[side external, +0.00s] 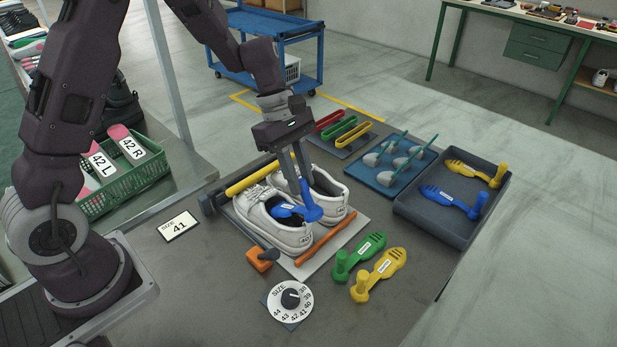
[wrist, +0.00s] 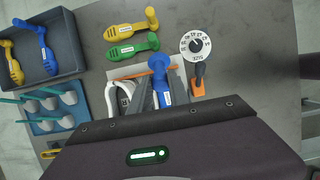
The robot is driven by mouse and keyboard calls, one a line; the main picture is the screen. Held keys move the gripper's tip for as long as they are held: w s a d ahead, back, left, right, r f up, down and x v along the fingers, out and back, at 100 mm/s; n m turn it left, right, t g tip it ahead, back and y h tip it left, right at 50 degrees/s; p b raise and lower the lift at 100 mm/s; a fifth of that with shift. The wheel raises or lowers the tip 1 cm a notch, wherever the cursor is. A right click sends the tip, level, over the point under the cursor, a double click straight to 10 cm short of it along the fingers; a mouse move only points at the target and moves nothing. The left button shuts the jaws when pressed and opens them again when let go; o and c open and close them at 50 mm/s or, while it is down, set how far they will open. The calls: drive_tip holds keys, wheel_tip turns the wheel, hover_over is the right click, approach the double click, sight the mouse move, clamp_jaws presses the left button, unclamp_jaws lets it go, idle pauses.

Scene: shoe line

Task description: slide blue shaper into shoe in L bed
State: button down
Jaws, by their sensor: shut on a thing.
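A pair of white lace-up shoes sits on a pale board (side external: 357,216): a near shoe (side external: 262,226) and a far shoe (side external: 335,190). My gripper (side external: 309,193) is shut on the upright heel end of the blue shaper (side external: 312,213). In the wrist view, the blue shaper (wrist: 159,64) lies between the fingers, over the shoe. I cannot read any L mark on the beds.
Green (side external: 360,256) and yellow (side external: 380,274) shapers lie loose in front. A dark tray (side external: 413,220) holds more shapers. A blue tray (side external: 381,184) holds several grey-headed tools.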

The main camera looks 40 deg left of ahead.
sight(291, 203)
drive_tip(key=shift+a+f, duration=0.4)
drive_tip(key=shift+a, duration=0.25)
drive_tip(key=shift+a+f, duration=0.4)
drive_tip(key=shift+a, duration=0.3)
drive_tip(key=shift+a+f, duration=0.4)
drive_tip(key=shift+a, duration=0.25)
drive_tip(key=shift+a+f+y, duration=0.4)
drive_tip(key=shift+a+f, duration=0.1)
drive_tip(key=shift+a, duration=0.05)
drive_tip(key=shift+d+f+y, duration=0.2)
drive_tip(key=shift+f+y, duration=0.35)
drive_tip(key=shift+f, duration=0.2)
drive_tip(key=shift+d+f+y, duration=0.2)
drive_tip(key=shift+f+y, duration=0.35)
drive_tip(key=shift+f, duration=0.2)
drive_tip(key=shift+d+f+y, duration=0.4)
drive_tip(key=shift+f+y, duration=0.2)
drive_tip(key=shift+f, duration=0.25)
drive_tip(key=shift+d+f+y, duration=0.35)
drive_tip(key=shift+f+y, duration=0.25)
drive_tip(key=shift+f, duration=0.2)
drive_tip(key=c, duration=1.2)
unclamp_jaws()
drive_tip(key=shift+o, duration=0.2)
drive_tip(key=shift+r, duration=0.1)
drive_tip(key=shift+r, duration=1.4)
